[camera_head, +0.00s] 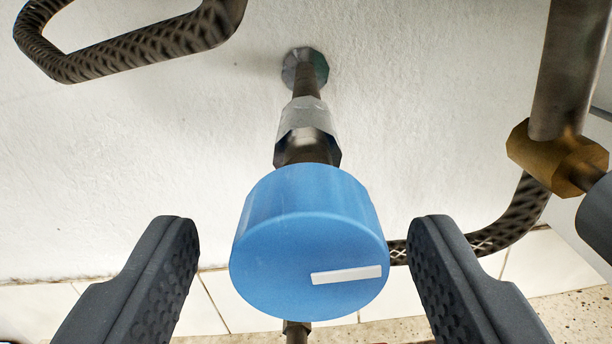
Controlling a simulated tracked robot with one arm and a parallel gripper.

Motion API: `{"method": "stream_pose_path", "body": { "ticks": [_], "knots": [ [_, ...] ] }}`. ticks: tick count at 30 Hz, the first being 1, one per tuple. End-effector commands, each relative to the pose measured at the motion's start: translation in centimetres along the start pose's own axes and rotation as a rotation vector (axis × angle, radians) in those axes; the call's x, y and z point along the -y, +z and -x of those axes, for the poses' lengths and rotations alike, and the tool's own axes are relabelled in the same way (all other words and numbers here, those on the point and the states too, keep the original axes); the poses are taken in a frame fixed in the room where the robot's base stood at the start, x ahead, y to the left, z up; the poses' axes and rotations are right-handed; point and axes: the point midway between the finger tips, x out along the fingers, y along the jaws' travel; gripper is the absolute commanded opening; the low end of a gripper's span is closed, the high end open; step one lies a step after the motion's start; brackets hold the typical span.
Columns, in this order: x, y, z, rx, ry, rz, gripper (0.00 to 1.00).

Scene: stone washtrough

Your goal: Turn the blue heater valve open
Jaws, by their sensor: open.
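The blue heater valve (300,240) is a round knob in the middle of the view, on a pipe fitting that comes out of the white wall. A white mark on its face lies nearly level, running from near the centre to the right. My gripper (308,255) is open, with one dark textured finger to the left of the knob and one to the right. A gap shows between the knob and each finger. I cannot tell from this view how deep the fingertips reach along the knob.
A braided hose (140,55) loops at the upper left. Another braided hose (515,215) curves behind the right finger to a brass fitting (555,158) under a metal pipe (572,65). The white wall (130,150) is behind, with tiles (555,265) and a speckled ledge below.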

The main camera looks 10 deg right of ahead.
Motion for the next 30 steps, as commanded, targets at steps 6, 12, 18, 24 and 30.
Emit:
{"method": "stream_pose_path", "body": {
  "ticks": [6,12,18,24,30],
  "knots": [
    [0.1,-0.5,-1.4,-0.002,0.003,0.002,0.59],
    [0.0,-0.3,-2.5,0.000,0.005,0.003,0.59],
    [-0.1,-0.1,-3.1,0.002,0.002,0.000,0.59],
    [-0.2,0.0,-3.3,0.003,0.003,-0.002,0.59],
    [-0.2,0.0,-3.3,0.002,0.002,-0.002,0.59]
  ]
}}
